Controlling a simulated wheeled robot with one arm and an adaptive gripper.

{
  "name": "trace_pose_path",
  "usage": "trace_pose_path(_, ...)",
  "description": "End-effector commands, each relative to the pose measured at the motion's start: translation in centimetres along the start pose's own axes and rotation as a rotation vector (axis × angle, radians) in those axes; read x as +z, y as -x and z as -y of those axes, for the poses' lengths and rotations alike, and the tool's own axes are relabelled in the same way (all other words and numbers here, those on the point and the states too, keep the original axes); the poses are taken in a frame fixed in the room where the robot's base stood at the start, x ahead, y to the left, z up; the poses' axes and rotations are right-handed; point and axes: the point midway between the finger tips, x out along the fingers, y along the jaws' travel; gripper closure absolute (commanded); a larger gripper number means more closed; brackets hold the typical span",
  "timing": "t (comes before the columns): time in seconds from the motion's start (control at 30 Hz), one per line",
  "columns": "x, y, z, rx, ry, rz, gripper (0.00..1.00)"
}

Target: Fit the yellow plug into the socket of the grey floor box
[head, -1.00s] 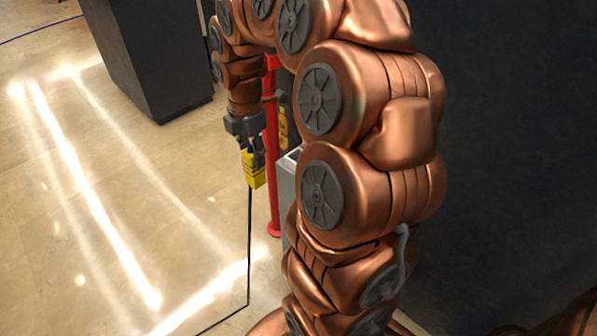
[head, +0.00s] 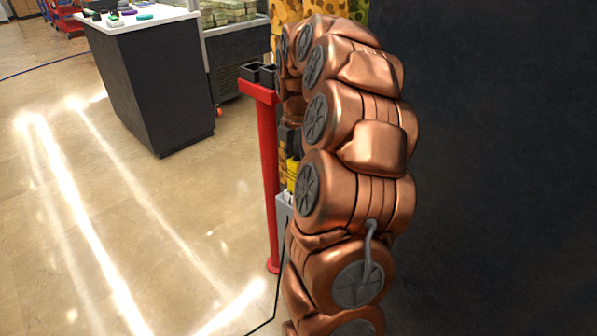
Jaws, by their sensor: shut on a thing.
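The yellow plug (head: 292,172) shows as a small strip left of my copper arm, partly hidden by it. My gripper (head: 291,152), dark and mostly hidden, is shut on the plug from above. The grey floor box (head: 283,214) shows only as a narrow strip with a lighter top edge below the plug. The socket is hidden behind my arm. The plug is at or just above the box's top edge; I cannot tell whether it touches the socket. A black cable (head: 270,314) lies on the floor.
A red post (head: 267,170) with black cups (head: 257,73) on top stands close left of the box. A dark counter (head: 160,85) with small items stands at the back left. A dark panel fills the right. Floor on the left is clear.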

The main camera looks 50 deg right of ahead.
Motion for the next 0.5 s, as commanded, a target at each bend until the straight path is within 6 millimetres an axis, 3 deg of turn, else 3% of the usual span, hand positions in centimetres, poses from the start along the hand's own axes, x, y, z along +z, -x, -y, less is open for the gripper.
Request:
trace_pose_path(0.13,0.8,-0.2,0.0,-0.001,0.0,0.0,0.97)
trace_pose_path(0.4,0.6,-3.3,0.0,-0.003,0.001,0.0,0.97)
trace_pose_path(0.5,0.6,-3.6,0.0,-0.001,0.001,0.0,0.97)
